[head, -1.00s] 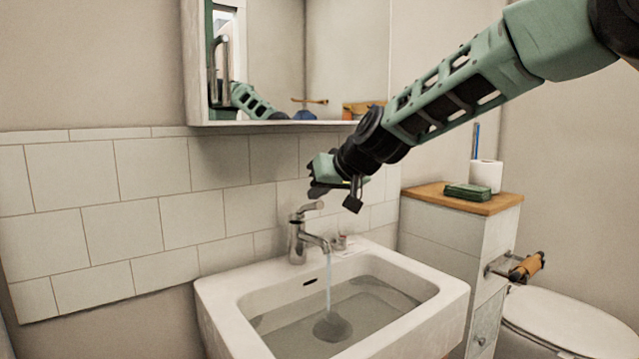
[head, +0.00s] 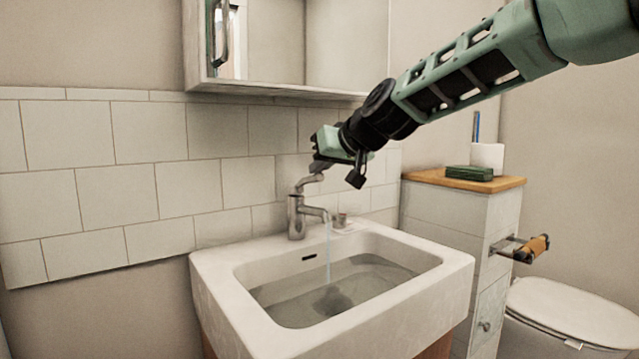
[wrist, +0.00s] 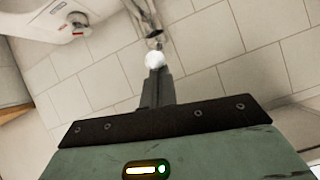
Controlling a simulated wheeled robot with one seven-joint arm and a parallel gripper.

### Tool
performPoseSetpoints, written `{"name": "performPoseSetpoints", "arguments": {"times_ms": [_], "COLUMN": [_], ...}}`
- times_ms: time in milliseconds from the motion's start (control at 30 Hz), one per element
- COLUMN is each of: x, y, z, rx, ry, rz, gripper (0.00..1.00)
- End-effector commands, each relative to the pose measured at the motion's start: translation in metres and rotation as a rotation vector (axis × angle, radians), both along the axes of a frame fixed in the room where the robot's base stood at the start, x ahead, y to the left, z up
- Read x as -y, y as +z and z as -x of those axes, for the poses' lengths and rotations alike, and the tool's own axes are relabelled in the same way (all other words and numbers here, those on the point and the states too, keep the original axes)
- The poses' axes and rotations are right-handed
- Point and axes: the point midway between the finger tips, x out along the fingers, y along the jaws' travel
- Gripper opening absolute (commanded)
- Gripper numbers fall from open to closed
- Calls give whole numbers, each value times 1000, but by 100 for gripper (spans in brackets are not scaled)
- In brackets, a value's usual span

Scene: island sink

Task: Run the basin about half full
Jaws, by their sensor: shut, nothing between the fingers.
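The white basin (head: 222,285) holds clear water (head: 375,283), with its surface below the overflow slot (head: 309,257) and the rim. A thin stream (head: 327,258) runs from the chrome tap (head: 297,216) into it. The tap's lever (head: 309,182) is tilted up. My gripper (head: 317,167) is shut and empty, just above the lever; I cannot tell whether they touch. In the wrist view, my closed fingers (wrist: 156,85) point towards a chrome part of the tap (wrist: 148,18).
A mirror cabinet (head: 290,92) hangs above the tap. A small item (head: 341,220) sits on the basin's back ledge. A cabinet with a wooden top (head: 430,179), a paper holder (head: 520,248) and a toilet (head: 565,310) stand to the right.

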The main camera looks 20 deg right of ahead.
Motion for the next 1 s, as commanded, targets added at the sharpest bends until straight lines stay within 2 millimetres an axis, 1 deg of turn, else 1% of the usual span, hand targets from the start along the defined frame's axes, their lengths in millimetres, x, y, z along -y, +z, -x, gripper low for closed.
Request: {"name": "performPoseSetpoints", "arguments": {"times_ms": [33,333,833,933,1000], "x": [0,1,2,1,2], "y": [-9,-16,-15,-9,-1], "z": [1,8,10,8,5], "rx": [10,25,18,19,20], "ry": [0,3,4,4,4], "rz": [-1,-5,-6,-6,-6], "gripper": [0,0,0,0,0]}}
